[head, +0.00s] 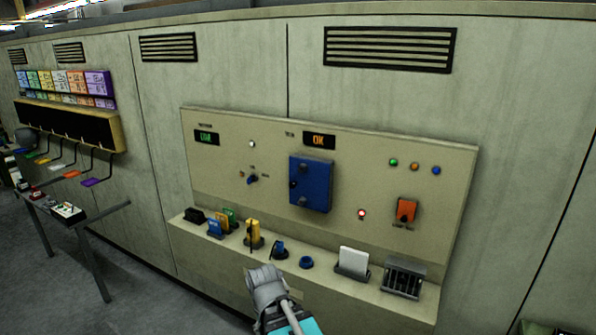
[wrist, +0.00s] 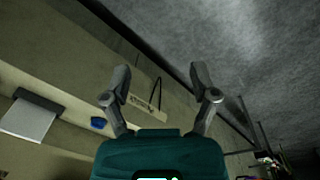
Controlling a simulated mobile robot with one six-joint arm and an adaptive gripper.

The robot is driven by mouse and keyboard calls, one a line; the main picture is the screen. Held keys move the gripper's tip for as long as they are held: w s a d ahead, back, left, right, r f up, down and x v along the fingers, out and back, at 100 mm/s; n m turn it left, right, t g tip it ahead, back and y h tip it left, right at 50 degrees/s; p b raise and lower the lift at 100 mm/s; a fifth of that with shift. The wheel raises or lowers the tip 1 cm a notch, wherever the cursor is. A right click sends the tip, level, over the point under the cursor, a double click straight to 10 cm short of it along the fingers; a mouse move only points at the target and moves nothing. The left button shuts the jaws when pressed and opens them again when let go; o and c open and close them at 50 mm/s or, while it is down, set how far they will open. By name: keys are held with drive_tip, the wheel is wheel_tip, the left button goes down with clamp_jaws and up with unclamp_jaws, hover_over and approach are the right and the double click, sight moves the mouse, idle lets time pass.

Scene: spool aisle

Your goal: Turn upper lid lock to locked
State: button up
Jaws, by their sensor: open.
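A blue lid or box (head: 311,184) is mounted upright on the cream wall panel (head: 235,160). Small dark round parts show at its left side; the upper lid lock and its setting are too small to make out. My gripper (head: 262,272) is in front of the panel's ledge, below and left of the blue lid and well apart from it. In the wrist view my gripper (wrist: 159,80) has its two fingers spread with nothing between them. The blue lid is not in the wrist view.
The ledge holds a yellow item (head: 254,234), a blue ring (head: 306,262), a white card in a holder (head: 352,260) and a dark slotted box (head: 403,278). An orange switch (head: 405,211) sits right of the lid. A table (head: 92,222) stands at left.

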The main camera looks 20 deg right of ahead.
drive_tip(key=w+d+r+m+t+h+p, duration=0.2)
drive_tip(key=w+d+r+m+h, duration=0.2)
drive_tip(key=w+d, duration=0.35)
drive_tip(key=m+t+h+p, duration=0.5)
drive_tip(key=m+t+h, duration=0.3)
drive_tip(key=t+h, duration=0.15)
approach(301, 170)
drive_tip(key=s+a, duration=0.2)
drive_tip(key=a, duration=0.1)
drive_tip(key=shift+a+r+g, duration=0.1)
drive_tip(key=shift+r+g, duration=0.1)
drive_tip(key=shift+g, duration=0.15)
drive_tip(key=x, duration=1.3)
drive_tip(key=shift+w+d, duration=0.25)
drive_tip(key=shift+w, duration=0.05)
